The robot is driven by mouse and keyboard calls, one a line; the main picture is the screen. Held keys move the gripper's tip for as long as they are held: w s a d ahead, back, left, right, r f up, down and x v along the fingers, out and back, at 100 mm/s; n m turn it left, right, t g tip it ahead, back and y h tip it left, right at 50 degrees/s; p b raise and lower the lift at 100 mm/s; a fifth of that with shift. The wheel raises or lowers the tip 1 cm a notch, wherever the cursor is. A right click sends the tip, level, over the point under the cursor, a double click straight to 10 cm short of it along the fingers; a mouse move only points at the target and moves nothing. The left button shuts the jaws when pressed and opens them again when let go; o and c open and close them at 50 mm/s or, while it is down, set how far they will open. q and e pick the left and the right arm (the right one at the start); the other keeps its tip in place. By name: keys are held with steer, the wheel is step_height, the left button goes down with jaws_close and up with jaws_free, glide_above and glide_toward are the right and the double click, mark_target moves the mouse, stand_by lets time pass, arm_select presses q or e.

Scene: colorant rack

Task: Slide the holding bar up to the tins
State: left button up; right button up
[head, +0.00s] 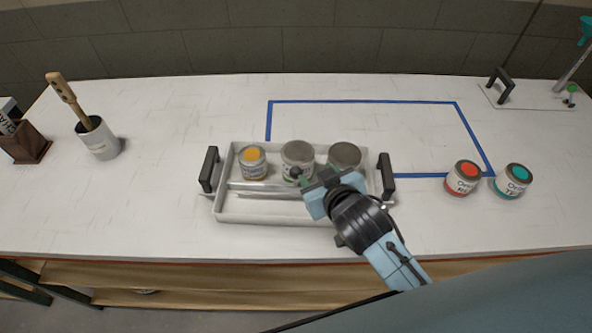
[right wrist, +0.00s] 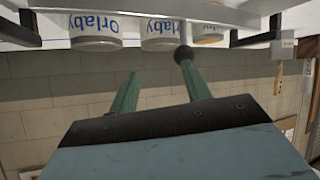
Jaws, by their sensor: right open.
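A light grey tray (head: 265,217) holds three tins in a row along its back: a small one with a yellow-orange lid (head: 252,160) and two grey-lidded ones, middle (head: 298,156) and right (head: 345,156). The pale holding bar (head: 255,187) lies across the tray in front of them, partly hidden by my right gripper. My right gripper (head: 311,177) is open, at the front of the middle and right tins. In the right wrist view its green fingers (right wrist: 160,68) are apart, with a dark round knob (right wrist: 183,53) at one fingertip. My left gripper is not in view.
The tray has black handles at left (head: 209,169) and right (head: 386,176). A red-lidded tin (head: 463,178) and a teal-lidded tin (head: 513,181) stand to the right. Blue tape (head: 360,101) outlines a clear area behind.

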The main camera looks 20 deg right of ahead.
steer(key=w+a+r+n+t+y, duration=0.3)
steer(key=a+r+n+y, duration=0.25)
steer(key=a+r, duration=0.35)
steer(key=w+a+r+n+t+y, duration=0.35)
steer(key=a+r+y, duration=0.3)
steer(key=r, duration=0.45)
steer(key=s+a+n+g+y, duration=0.8)
steer(key=a+n+g, duration=0.5)
steer(key=n+g, duration=0.55)
steer(key=g+h+p, duration=0.1)
steer(key=h, duration=2.1)
glide_toward(295, 168)
steer(key=f, duration=0.3)
steer(key=d+f+p, duration=0.1)
steer(key=f, duration=0.3)
steer(key=s+f, duration=0.1)
steer(key=f, duration=0.3)
steer(key=shift+d+f+p, duration=0.25)
steer(key=shift+d+p, duration=0.05)
